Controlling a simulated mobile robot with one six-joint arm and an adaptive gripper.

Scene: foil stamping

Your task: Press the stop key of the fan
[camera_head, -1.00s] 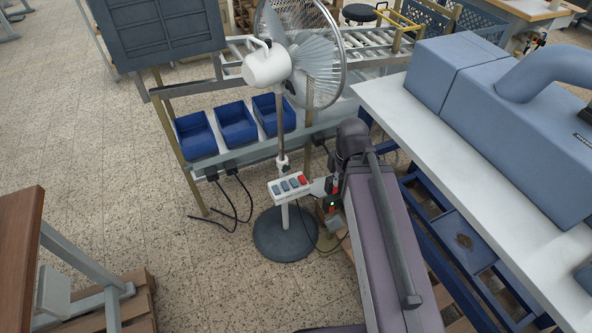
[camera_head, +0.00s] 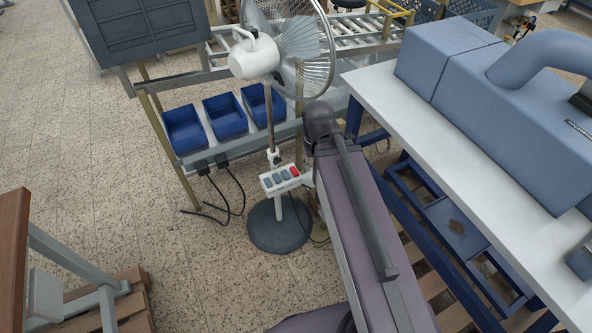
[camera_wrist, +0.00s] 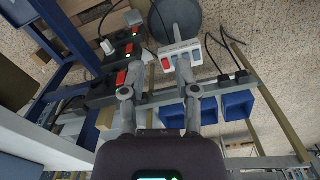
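The white fan (camera_head: 255,56) stands upright on a dark round base (camera_head: 280,226). Its white key panel (camera_head: 268,190) sits on the pole, with three blue-grey keys and one red key (camera_head: 294,171) at the right end. In the wrist view the panel (camera_wrist: 189,46) is ahead of my gripper (camera_wrist: 160,68), and the red key (camera_wrist: 165,64) lies between the fingertips, nearer the right one. The fingers are apart and hold nothing. The right fingertip overlaps the panel's edge; I cannot tell whether it touches. In the head view my arm hides most of the gripper.
Blue bins (camera_head: 225,116) hang on a rail behind the fan. A white-topped bench (camera_head: 400,105) with a blue machine stands right of my arm. A dark power strip (camera_wrist: 121,52) with red switches and green lights is left of the panel in the wrist view.

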